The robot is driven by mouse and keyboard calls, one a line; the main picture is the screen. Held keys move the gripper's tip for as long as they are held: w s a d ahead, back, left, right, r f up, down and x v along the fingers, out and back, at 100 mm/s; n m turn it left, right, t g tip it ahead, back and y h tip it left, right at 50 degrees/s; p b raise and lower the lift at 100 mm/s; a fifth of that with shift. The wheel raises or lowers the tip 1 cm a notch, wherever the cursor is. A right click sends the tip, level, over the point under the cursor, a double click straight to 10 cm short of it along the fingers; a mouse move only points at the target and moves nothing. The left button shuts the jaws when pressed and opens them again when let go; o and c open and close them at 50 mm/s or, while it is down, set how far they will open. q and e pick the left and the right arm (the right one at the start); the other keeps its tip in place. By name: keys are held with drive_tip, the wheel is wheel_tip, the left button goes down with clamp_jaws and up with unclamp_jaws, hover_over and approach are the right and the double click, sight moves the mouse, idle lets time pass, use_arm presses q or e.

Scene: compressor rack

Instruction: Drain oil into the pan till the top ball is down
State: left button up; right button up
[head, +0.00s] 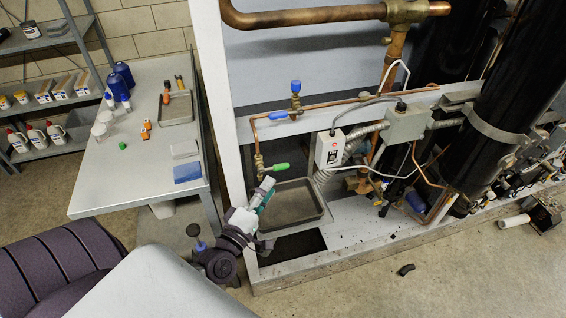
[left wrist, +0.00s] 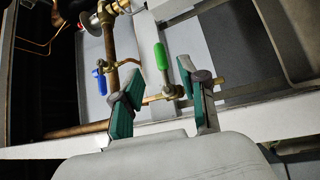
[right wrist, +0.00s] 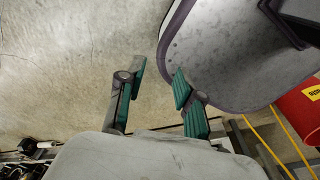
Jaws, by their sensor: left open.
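The oil pan (head: 320,209), a shallow grey tray, sits low in the rack under a brass drain valve (head: 259,163). The valve's green handle (head: 280,167) points right in the head view, and it also shows in the left wrist view (left wrist: 160,56). My left gripper (head: 266,190) is just below the valve, beside the pan's left side. In the left wrist view its open fingers (left wrist: 160,76) are empty, with the green handle beyond them. My right gripper (right wrist: 159,77) is open and empty over the floor. I cannot make out the ball indicator.
Blue-handled valves (head: 278,115) (head: 296,86) sit on copper pipe above. A grey box (head: 330,149) and hoses are to the right of the valve. The rack's white post (head: 222,110) stands left. A side table (head: 130,165) holds bottles, tools and a tray (head: 176,108).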

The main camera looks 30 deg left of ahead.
sight(284, 164)
use_arm(q)
drive_tip(key=w, duration=0.2)
drive_tip(key=w+p, duration=0.1)
drive_tip(key=w, duration=0.2)
drive_tip(key=w+r, duration=0.1)
drive_tip(key=w, duration=0.2)
drive_tip(key=shift+w+a, duration=0.25)
use_arm(e)
drive_tip(key=shift+d+r, duration=0.25)
drive_tip(key=shift+r, duration=0.25)
drive_tip(key=shift+d+r, duration=0.25)
drive_tip(key=shift+r, duration=0.25)
